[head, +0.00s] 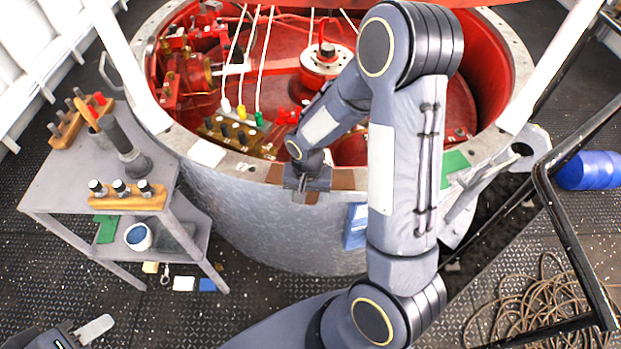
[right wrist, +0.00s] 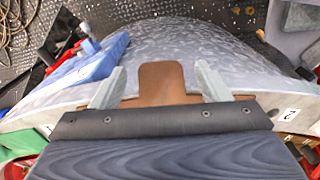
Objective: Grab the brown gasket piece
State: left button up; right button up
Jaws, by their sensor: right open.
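The brown gasket piece (head: 343,178) lies on the grey rim of the big round tank, with parts showing on both sides of my right gripper (head: 304,187). In the right wrist view its brown tab (right wrist: 160,78) sticks out over the rim edge, between my two grey fingertips. The fingers are open, one on each side of the tab, with visible gaps. The gripper body hides much of the rest of the gasket. My left gripper (head: 92,329) is only partly in view at the bottom left, away from the tank; its opening is unclear.
A grey side table (head: 60,180) at the left bears wooden tool holders and a dark upright tool. A blue item (head: 356,226) hangs on the tank wall beside the right gripper. Coiled rope (head: 540,310) and a blue cylinder (head: 590,170) lie on the deck at the right.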

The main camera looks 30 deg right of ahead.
jog(key=shift+f+b, duration=0.25)
jog(key=shift+b, duration=0.1)
dwell(0.3)
jog(key=c, duration=1.1)
